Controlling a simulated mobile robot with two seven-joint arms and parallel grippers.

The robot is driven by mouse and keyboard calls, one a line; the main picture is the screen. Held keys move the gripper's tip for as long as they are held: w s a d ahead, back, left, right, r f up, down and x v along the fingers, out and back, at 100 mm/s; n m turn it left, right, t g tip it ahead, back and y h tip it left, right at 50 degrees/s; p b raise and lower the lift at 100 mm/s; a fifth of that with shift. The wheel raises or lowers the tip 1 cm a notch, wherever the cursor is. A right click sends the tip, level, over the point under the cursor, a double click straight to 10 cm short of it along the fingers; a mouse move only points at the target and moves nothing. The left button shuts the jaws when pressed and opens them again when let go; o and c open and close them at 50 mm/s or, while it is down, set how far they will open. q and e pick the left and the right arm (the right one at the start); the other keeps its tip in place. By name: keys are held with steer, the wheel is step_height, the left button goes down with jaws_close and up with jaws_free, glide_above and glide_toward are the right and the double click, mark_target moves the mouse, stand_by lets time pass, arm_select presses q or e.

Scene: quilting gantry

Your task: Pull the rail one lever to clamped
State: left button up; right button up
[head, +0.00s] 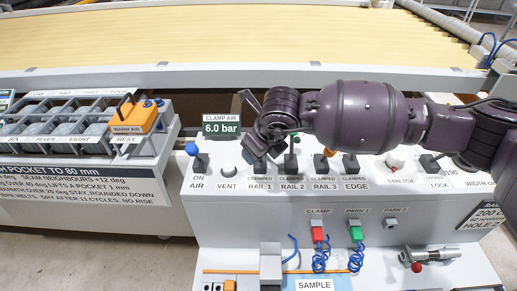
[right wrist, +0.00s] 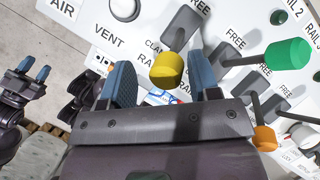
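The rail one lever has a yellow knob (right wrist: 167,67), seen in the right wrist view between my right gripper's two blue fingers (right wrist: 160,80). The fingers stand apart, with the knob nearer the right-hand one and a gap on the other side. In the head view my right gripper (head: 258,138) is over the RAIL 1 place and hides most of that lever; only its dark base (head: 258,166) shows above the label. I cannot tell the lever's exact position. My left gripper (right wrist: 32,70) shows at the left of the right wrist view, fingers apart and empty, away from the panel.
Close beside stand the rail two lever with a green knob (right wrist: 287,53) and the rail three lever with an orange knob (right wrist: 265,138). The blue ON AIR lever (head: 192,150) and VENT knob (head: 228,171) are to the left. A 6.0 bar display (head: 221,127) stands behind.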

steer(key=v, duration=1)
steer(key=shift+r+p, duration=0.3)
steer(key=shift+s+d, duration=0.1)
steer(key=shift+s, duration=0.05)
